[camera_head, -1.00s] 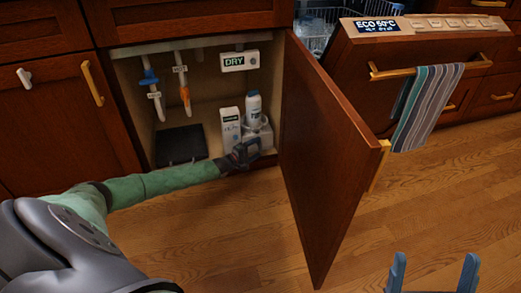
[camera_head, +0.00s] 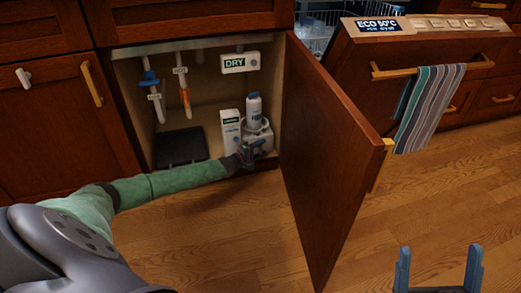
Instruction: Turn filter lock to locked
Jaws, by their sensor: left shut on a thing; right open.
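A white unit with a rounded body (camera_head: 262,138) stands on the cabinet floor at the right, and I take it for the filter housing with its lock. My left gripper (camera_head: 252,151) reaches into the cabinet opening and is shut at the low front of this unit. The small part between its fingers is hidden, so I cannot read the lock's position. My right gripper (camera_head: 438,272) is open and empty at the bottom right, over the floor.
A white bottle (camera_head: 254,110) and a white carton (camera_head: 230,132) stand close by the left gripper. The open cabinet door (camera_head: 330,160) is just to its right. A black tray (camera_head: 181,148) lies at the left. A DRY sign (camera_head: 234,63) hangs above.

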